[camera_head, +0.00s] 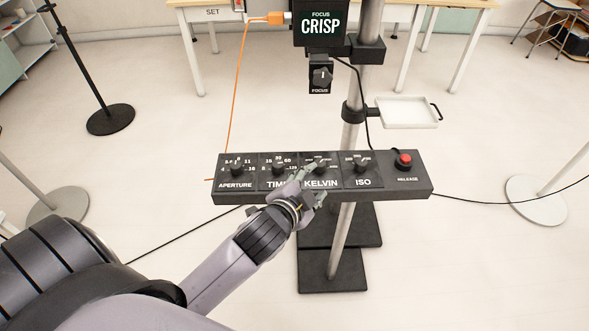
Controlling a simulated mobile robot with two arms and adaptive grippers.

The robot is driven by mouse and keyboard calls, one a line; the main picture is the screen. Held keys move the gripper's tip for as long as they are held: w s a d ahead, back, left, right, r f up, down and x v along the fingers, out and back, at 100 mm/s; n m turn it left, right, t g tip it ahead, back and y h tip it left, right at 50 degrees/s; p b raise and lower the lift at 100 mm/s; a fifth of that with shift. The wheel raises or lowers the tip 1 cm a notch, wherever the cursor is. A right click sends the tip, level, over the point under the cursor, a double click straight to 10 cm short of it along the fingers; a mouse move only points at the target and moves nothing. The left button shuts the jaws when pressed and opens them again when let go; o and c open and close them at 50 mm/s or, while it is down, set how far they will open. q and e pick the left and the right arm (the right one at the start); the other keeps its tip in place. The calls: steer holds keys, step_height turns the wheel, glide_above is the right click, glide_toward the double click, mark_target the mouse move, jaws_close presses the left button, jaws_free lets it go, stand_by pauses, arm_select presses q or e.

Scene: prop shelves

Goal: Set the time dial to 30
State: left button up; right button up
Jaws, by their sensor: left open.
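The time dial (279,168) is a dark knob on the black control panel (420,188), above the label TIME. Numbers including 15, 30 and 60 are printed around it. Its exact pointer setting is too small to read. My left gripper (311,182) is open, just right of the time dial and in front of the KELVIN dial (319,166). It covers the end of the TIME label. I cannot tell whether a finger touches either dial. My right gripper is not in view.
The aperture dial (236,171) is left of the time dial. The ISO dial (361,164) and red release button (404,160) are to the right. A metal pole (343,235) supports the panel. A screen reading CRISP (321,26) and focus knob (320,76) are above.

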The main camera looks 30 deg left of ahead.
arm_select(q)
steer(key=w+d+r+m+t+h, duration=0.45)
steer(key=r+m, duration=0.25)
steer(key=r, duration=0.3)
steer(key=w+d+r+m+t+h, duration=0.3)
steer(key=d+r+m+h, duration=0.15)
steer(key=r+m, duration=0.4)
steer(key=s+d+r+m+g+h, duration=0.3)
steer(key=d+r+m+g+h, duration=0.35)
steer(key=m, duration=0.75)
steer(key=m+g+y, duration=1.4)
steer(key=m+y, duration=0.1)
steer(key=m, duration=0.8)
glide_toward(278, 164)
step_height(278, 164, down, 10)
steer(key=p, duration=0.3)
steer(key=shift+r, duration=0.2)
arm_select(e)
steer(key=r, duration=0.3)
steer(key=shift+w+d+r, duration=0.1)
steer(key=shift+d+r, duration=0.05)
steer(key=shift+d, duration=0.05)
